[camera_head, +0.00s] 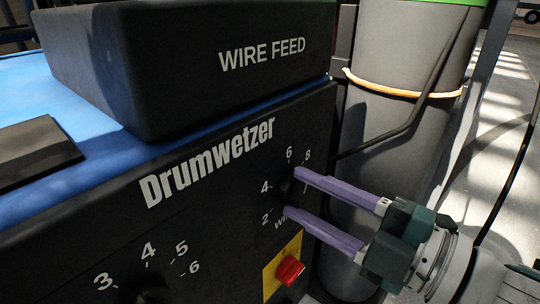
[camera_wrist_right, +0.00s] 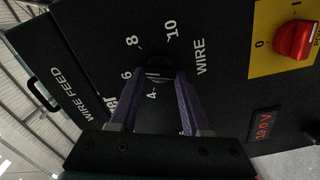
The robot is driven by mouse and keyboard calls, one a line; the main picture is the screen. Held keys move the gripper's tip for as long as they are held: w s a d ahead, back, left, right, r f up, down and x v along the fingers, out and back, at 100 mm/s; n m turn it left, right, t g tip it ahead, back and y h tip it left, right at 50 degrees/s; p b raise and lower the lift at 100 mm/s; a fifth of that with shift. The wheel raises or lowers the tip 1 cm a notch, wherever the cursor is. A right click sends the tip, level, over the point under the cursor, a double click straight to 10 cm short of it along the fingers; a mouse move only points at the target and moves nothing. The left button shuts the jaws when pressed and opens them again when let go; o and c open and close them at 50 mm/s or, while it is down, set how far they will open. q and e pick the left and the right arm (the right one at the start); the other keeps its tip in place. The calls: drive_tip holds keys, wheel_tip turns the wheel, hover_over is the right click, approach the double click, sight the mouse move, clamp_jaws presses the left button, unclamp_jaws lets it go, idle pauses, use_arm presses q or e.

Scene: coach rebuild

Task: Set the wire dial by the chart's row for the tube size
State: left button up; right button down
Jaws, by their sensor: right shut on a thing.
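The black wire dial (camera_wrist_right: 155,74) is on the front panel of the Drumwetzer machine, with numbers 4, 6, 8 and 10 readable around it in the right wrist view. In the head view, 2, 4, 6 and 8 show around the dial (camera_head: 286,189). My right gripper (camera_head: 291,191) reaches in from the right with its purple fingers shut on the dial, one finger on each side; it also shows in the right wrist view (camera_wrist_right: 164,76). The fingers partly hide the dial, and I cannot read its setting. I see no chart in either view. My left gripper is not in view.
A red switch (camera_head: 289,270) on a yellow plate sits just below the wire dial. Another dial (camera_head: 152,294) with numbers 3 to 6 is lower left. A red display (camera_wrist_right: 264,124) reads 19.0 V. The wire feed box (camera_head: 200,70) stands on top; a grey cylinder (camera_head: 385,130) stands behind.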

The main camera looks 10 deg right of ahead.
drive_tip(key=n, duration=0.3)
drive_tip(key=shift+f, duration=0.1)
drive_tip(key=shift+n, duration=0.4)
drive_tip(key=shift+c, duration=1.8)
unclamp_jaws()
drive_tip(key=shift+s+d, duration=0.25)
drive_tip(key=shift+s, duration=0.05)
drive_tip(key=p+v, duration=0.2)
drive_tip(key=v, duration=0.7)
